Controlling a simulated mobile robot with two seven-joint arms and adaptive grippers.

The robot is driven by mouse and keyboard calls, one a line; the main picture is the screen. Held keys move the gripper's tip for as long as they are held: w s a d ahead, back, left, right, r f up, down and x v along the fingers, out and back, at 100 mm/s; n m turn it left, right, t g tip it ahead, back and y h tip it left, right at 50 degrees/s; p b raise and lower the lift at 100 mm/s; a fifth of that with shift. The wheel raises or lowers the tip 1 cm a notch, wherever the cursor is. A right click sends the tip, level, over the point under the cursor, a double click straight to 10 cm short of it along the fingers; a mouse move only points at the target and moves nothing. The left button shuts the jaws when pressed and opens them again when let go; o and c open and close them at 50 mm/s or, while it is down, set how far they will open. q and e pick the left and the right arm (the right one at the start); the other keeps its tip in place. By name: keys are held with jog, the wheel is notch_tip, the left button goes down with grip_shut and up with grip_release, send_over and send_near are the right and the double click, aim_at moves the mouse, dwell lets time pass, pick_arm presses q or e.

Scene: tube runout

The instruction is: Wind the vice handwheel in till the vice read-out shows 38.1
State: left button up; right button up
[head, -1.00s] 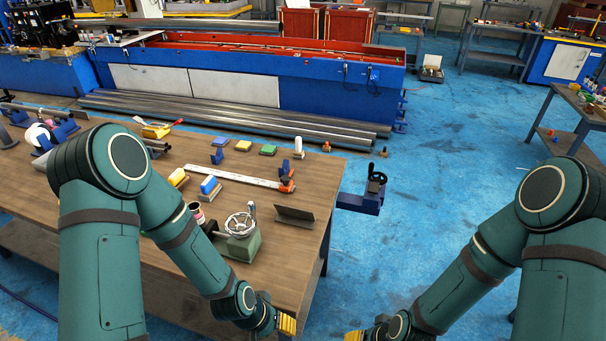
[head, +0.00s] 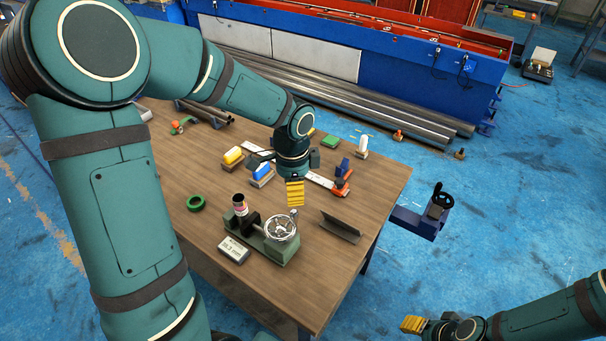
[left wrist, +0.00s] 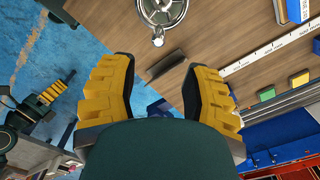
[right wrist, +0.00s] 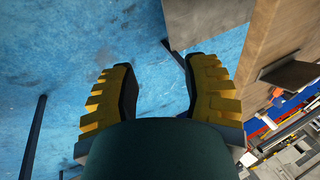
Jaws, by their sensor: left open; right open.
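The green vice (head: 278,251) stands on the wooden table, with its silver handwheel (head: 282,228) on the right side. The vice read-out (head: 234,249) is a small white plate at its front left; its digits are too small to read surely. A tube with a dark top (head: 240,204) stands upright at the vice jaws; I cannot tell whether they touch it. My left gripper (head: 295,193) is open and empty, above and beyond the handwheel. The handwheel also shows at the top of the left wrist view (left wrist: 162,8). My right gripper (head: 412,325) is open and empty, off the table's right side.
A dark angle piece (head: 340,226) lies right of the vice. A green ring (head: 195,203) lies to its left. Yellow and blue blocks, a steel rule and an orange-red clamp (head: 341,188) are behind.

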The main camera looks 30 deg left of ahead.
aim_at(294, 211)
pick_arm(q)
jog(key=shift+s+f, duration=0.1)
jog(key=shift+f, duration=0.1)
jog(key=shift+f+b, duration=0.9)
jog(key=shift+f, duration=0.05)
notch_tip(294, 211, down, 8)
jog(key=b, duration=0.6)
jog(key=shift+b, duration=0.3)
jog(key=shift+r, duration=0.25)
jog(key=shift+f, duration=0.1)
grip_shut()
